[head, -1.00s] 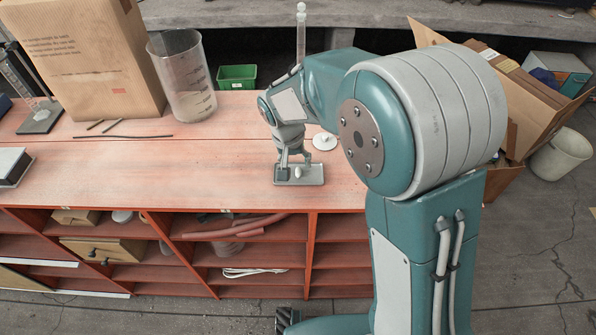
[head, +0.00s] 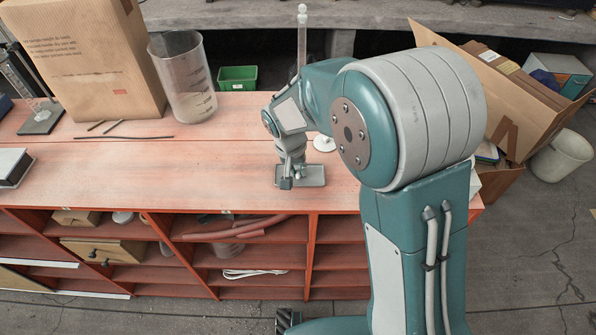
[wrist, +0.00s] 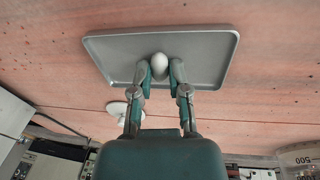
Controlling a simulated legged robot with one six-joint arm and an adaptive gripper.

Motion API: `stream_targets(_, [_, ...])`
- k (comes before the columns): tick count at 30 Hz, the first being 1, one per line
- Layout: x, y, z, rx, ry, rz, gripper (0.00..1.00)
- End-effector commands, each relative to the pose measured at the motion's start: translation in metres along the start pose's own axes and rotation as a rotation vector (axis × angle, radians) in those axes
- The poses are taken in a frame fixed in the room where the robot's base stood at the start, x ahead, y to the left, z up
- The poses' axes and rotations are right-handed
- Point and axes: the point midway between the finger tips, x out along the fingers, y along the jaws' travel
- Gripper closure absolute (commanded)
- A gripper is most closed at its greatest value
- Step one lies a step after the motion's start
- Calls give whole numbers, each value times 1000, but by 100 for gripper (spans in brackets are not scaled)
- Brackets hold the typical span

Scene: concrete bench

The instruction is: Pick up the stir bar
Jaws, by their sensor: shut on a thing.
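The stir bar (wrist: 159,63) is a smooth white rounded piece, seen in the wrist view between my fingertips. My gripper (wrist: 159,73) is shut on it, one finger on each side. In the head view my gripper (head: 290,182) is over the shallow grey metal tray (head: 314,175) on the bench, and the bar is mostly hidden by the fingers. The tray's rim (wrist: 105,38) also shows in the wrist view. I cannot tell whether the bar still touches the tray floor.
A white round base (head: 325,143) stands just behind the tray. A clear measuring beaker (head: 186,80), a cardboard box (head: 88,55) and a green bin (head: 237,78) are at the back. Dark rods (head: 123,136) lie on the left. The bench left of the tray is clear.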

Motion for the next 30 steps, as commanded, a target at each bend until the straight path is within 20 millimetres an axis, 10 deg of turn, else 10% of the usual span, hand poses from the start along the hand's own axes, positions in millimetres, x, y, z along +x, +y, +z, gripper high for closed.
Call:
stream_targets(11, [-34, 5, -4, 0, 4, -2, 97])
stream_targets(30, [-122, 60, 95, 0, 2, -1, 97])
